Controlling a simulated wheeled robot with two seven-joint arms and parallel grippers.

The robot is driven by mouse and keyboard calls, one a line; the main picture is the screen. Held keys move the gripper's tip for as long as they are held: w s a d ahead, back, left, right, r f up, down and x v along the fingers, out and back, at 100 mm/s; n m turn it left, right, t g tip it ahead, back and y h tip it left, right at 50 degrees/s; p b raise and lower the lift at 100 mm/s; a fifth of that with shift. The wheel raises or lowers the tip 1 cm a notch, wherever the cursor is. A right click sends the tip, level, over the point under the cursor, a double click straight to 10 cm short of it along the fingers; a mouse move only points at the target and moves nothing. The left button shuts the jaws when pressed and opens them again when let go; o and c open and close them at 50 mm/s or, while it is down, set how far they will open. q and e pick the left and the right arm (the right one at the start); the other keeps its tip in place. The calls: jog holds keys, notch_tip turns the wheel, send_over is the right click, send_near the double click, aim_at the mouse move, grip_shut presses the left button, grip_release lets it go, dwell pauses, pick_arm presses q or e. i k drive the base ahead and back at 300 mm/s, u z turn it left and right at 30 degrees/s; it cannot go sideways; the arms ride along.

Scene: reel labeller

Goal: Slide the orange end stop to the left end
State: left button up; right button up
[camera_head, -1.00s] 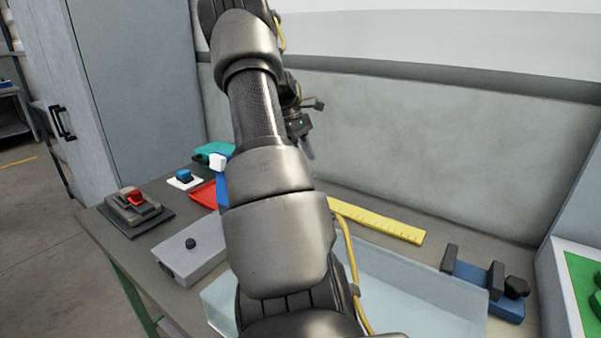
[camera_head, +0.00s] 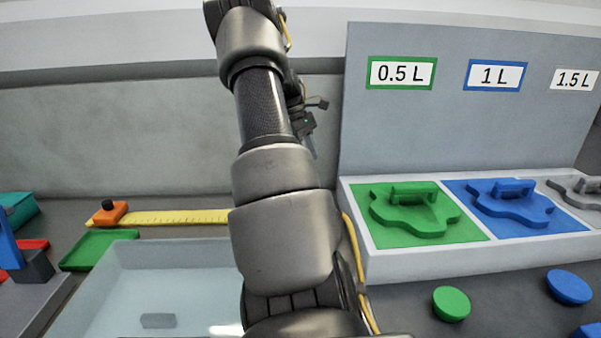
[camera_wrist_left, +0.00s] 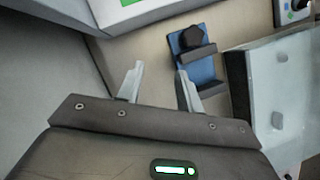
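The orange end stop (camera_head: 110,213) with its black knob sits near the left end of the yellow ruler (camera_head: 180,217) in the head view. A sliver of yellow shows at its left side. The ruler's right part is hidden behind my left arm. My left gripper (camera_head: 312,148) is high in front of the back wall, well right of the end stop and apart from it. In the left wrist view its two fingers (camera_wrist_left: 160,75) are spread with nothing between them. The end stop is not in that view. My right gripper is not in view.
A clear bin (camera_head: 100,285) stands in front of the ruler, with a green tray (camera_head: 95,250) beside it. A white rack (camera_head: 400,265) with green and blue lids stands right. A blue block with a black knob (camera_wrist_left: 191,37) lies below my left gripper.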

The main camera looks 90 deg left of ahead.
aim_at(110, 213)
jog(key=k, duration=1.15)
jog(key=u, duration=2.05)
